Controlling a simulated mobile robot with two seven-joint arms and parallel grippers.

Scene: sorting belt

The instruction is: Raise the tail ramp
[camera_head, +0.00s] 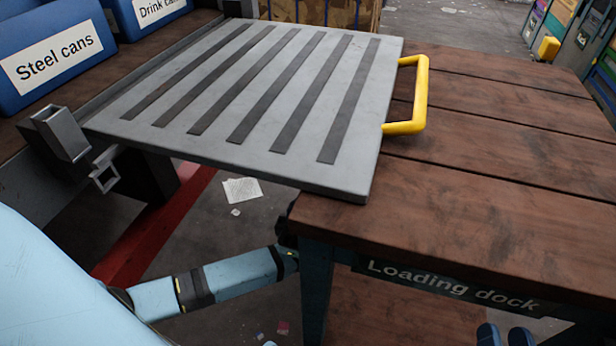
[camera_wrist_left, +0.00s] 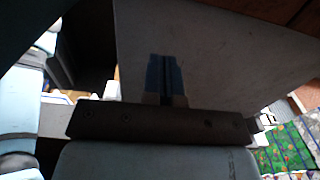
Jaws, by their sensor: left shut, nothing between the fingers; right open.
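The tail ramp (camera_head: 270,100) is a grey plate with several dark strips. It lies nearly flat, bridging the gap from the belt side to the loading dock (camera_head: 500,150), its far right edge over the dock boards. Its yellow handle (camera_head: 421,95) sticks out over the dock. My left arm reaches in low, and its gripper is hidden in the head view. In the left wrist view my left gripper (camera_wrist_left: 166,75) is shut and empty before a broad grey surface, probably the ramp's underside; contact cannot be told. My right gripper (camera_head: 505,336) is open and empty at the bottom edge, before the dock.
Blue bins labelled Steel cans (camera_head: 52,62) and Drink cans (camera_head: 150,12) stand at the upper left. A grey bracket (camera_head: 60,135) sits by the ramp's left corner. Paper scraps (camera_head: 242,190) lie on the floor under the ramp. The dock top is clear.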

